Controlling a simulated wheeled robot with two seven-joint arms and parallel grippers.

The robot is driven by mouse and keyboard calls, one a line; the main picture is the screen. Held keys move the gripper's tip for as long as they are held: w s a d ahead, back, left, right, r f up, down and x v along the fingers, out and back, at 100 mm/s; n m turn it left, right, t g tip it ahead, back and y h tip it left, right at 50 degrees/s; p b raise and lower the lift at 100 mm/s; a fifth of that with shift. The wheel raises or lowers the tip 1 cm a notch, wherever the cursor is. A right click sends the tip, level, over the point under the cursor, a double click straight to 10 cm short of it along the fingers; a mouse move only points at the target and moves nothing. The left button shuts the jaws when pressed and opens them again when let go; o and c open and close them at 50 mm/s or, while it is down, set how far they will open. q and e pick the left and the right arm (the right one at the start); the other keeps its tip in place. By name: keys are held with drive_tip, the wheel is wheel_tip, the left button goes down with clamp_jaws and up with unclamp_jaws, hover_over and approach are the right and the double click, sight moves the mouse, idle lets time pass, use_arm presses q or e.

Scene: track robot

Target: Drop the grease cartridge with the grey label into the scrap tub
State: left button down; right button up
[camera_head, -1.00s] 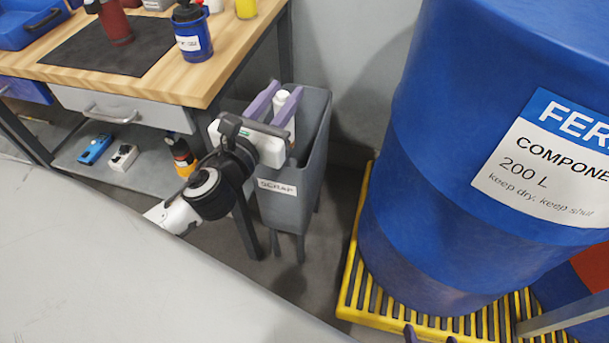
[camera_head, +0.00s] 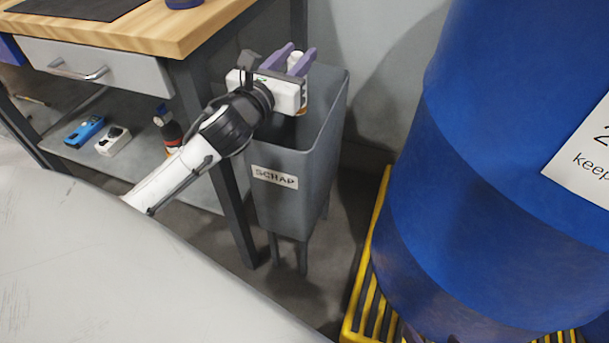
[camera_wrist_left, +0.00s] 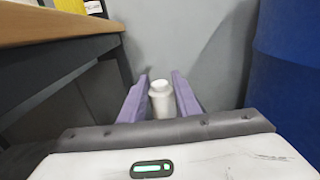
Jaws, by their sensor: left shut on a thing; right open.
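The grey scrap tub (camera_head: 322,130), marked with a "SCRAP" sign, stands beside the workbench in the head view. My left gripper (camera_head: 296,54) is over the back left part of its open top. It is shut on a white grease cartridge (camera_head: 295,62), held upright between the purple fingers. The cartridge's white cap and shoulder show in the left wrist view (camera_wrist_left: 162,100). An orange bit shows under the gripper body in the head view. The cartridge's label is hidden.
The wooden workbench (camera_head: 205,28) with its drawer stands left of the tub. Its lower shelf holds a blue tool (camera_head: 84,131), a white device (camera_head: 113,141) and a dark bottle (camera_head: 170,130). A large blue drum (camera_head: 480,170) on a yellow pallet (camera_head: 365,310) stands on the right.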

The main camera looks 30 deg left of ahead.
use_arm(q)
drive_tip(key=shift+f+b, duration=0.35)
drive_tip(key=shift+f, duration=0.1)
use_arm(e)
drive_tip(key=shift+w+a+r+t+y, duration=0.2)
drive_tip(key=shift+a+r+t+y, duration=0.15)
drive_tip(key=shift+r, duration=0.2)
use_arm(q)
drive_tip(key=c, duration=1.3)
unclamp_jaws()
drive_tip(key=shift+o, duration=0.2)
drive_tip(key=shift+s, duration=0.3)
drive_tip(key=s+d+p, duration=0.1)
drive_tip(key=s+p, duration=0.1)
drive_tip(key=s, duration=0.7)
drive_tip(key=shift+s+d, duration=0.3)
drive_tip(key=shift+s, duration=0.05)
use_arm(e)
drive_tip(key=shift+s+d+f+g+h, duration=0.25)
drive_tip(key=shift+d+f+g+h, duration=0.3)
drive_tip(key=shift+f, duration=0.25)
